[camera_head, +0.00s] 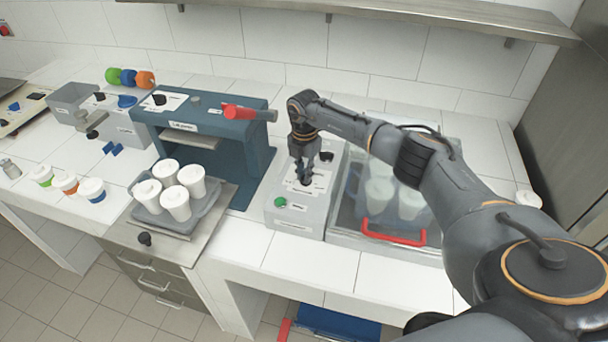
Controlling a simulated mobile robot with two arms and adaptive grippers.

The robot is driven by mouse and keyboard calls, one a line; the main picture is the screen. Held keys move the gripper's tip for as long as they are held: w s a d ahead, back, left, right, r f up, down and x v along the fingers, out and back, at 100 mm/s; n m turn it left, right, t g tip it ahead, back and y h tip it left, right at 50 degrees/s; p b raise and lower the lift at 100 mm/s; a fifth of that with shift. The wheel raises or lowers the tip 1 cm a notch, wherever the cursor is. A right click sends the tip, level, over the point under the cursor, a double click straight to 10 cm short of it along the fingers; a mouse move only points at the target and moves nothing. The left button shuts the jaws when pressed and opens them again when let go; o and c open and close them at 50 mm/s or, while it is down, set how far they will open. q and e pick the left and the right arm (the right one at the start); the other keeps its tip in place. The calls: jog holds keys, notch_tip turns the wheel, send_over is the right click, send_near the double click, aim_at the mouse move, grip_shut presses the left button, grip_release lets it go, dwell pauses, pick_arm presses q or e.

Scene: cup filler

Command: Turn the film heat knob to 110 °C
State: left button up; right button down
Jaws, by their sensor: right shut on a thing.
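My right gripper (304,174) points down at the grey control box (283,219) and is shut on a small dark knob (305,182) on its top. The knob stands on a white scale plate (318,184). The fingers cover most of the knob, and the scale marks are too small to read, so I cannot tell its setting. A second black knob (327,157) sits farther back on the same box, and a green button (280,202) is at its front. My left gripper is not in view.
A clear-lidded chamber with a red handle (394,232) stands right of the box, under my right arm. A blue machine (222,138) with a red lever (240,113) stands to the left. Several white cups are on a tray (152,213) in front of it.

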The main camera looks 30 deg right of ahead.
jog(key=n+b, duration=0.3)
jog(key=n, duration=0.3)
jog(key=shift+s+d+b, duration=0.1)
jog(key=shift+d+b, duration=0.05)
jog(key=shift+b, duration=0.25)
jog(key=n+b, duration=0.1)
jog(key=n, duration=0.2)
jog(key=n+b, duration=0.2)
jog(key=n, duration=0.1)
jog(key=shift+d+n, duration=0.2)
jog(key=shift+n, duration=0.1)
jog(key=n+b, duration=0.2)
jog(key=n, duration=0.2)
jog(key=shift+d+n, duration=0.15)
jog(key=shift+n, duration=0.15)
jog(key=n+b, duration=0.1)
jog(key=n, duration=0.3)
jog(key=shift+d+r+b, duration=0.1)
jog(key=shift+b, duration=0.25)
jog(key=shift+n, duration=0.3)
jog(key=c, duration=1.4)
grip_release()
notch_tip(320, 180, up, 12)
